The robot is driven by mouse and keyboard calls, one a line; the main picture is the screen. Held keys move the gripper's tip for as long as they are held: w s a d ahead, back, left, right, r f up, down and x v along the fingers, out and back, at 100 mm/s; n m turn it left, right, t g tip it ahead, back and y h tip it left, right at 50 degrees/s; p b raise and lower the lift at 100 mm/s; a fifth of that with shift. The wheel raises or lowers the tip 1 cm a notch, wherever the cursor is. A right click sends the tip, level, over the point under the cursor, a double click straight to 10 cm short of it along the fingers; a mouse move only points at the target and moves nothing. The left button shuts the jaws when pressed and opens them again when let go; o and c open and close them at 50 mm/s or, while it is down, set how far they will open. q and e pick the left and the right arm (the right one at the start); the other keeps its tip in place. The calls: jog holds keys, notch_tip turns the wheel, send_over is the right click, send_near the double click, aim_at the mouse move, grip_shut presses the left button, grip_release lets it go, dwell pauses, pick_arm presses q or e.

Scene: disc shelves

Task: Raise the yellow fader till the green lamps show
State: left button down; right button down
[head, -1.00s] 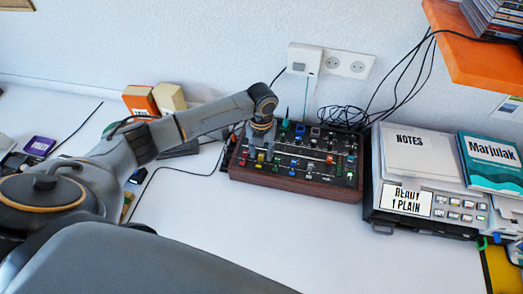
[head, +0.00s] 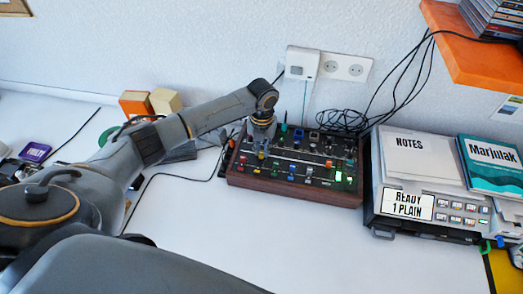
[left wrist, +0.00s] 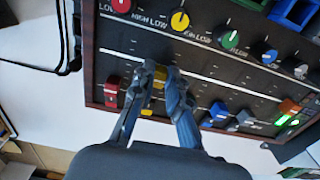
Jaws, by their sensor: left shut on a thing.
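The mixing desk (head: 300,187), black with a wooden front, stands on the white table. In the left wrist view its panel (left wrist: 125,48) shows coloured knobs and faders. My left gripper (head: 262,152) is over the desk's left part, pointing down. In the left wrist view my left gripper (left wrist: 160,76) is shut on the yellow fader (left wrist: 158,84), whose cap shows partly between the fingers. Green lamps (head: 343,178) glow at the desk's right end. They also show at the right edge of the left wrist view (left wrist: 292,121). My right gripper is out of view.
A red fader (left wrist: 111,88) sits close beside the gripper, with blue faders (left wrist: 217,112) on its other side. A printer (head: 408,206) with papers stands right of the desk. Cables (head: 340,118) lie behind it. The table in front is clear.

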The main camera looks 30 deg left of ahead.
aim_at(262, 151)
pick_arm(q)
jog(key=c, duration=1.3)
grip_release()
notch_tip(262, 151, up, 12)
